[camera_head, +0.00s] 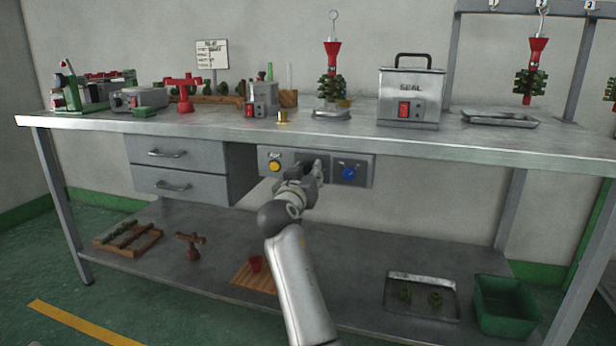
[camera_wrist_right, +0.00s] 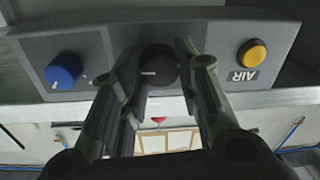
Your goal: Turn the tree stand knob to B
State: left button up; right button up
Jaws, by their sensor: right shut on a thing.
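A grey control panel (camera_head: 368,177) hangs under the table's front edge. In the right wrist view a black knob (camera_wrist_right: 158,66) sits at the middle of the panel, with a white mark pointing left in that view. My right gripper (camera_head: 318,168) is at the panel, its two fingers closed around the black knob, one on each side. In the head view the gripper hides the knob. No letter B is readable in either view. The tree stand (camera_head: 331,113) on the table holds a red-topped green wax tree (camera_head: 331,88). My left gripper is not in view.
A blue knob (camera_head: 349,173) and a yellow AIR button (camera_head: 274,166) flank the black knob. Drawers (camera_head: 176,170) are to the left. A SEAL pot (camera_head: 409,95) stands on the table (camera_head: 215,122). The lower shelf (camera_head: 350,262) holds trays and a green bin (camera_head: 505,305).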

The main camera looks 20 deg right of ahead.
jog(key=shift+f, duration=0.35)
jog(key=o, duration=1)
jog(key=shift+r, duration=0.25)
notch_tip(320, 180, up, 10)
jog(key=shift+f, duration=0.1)
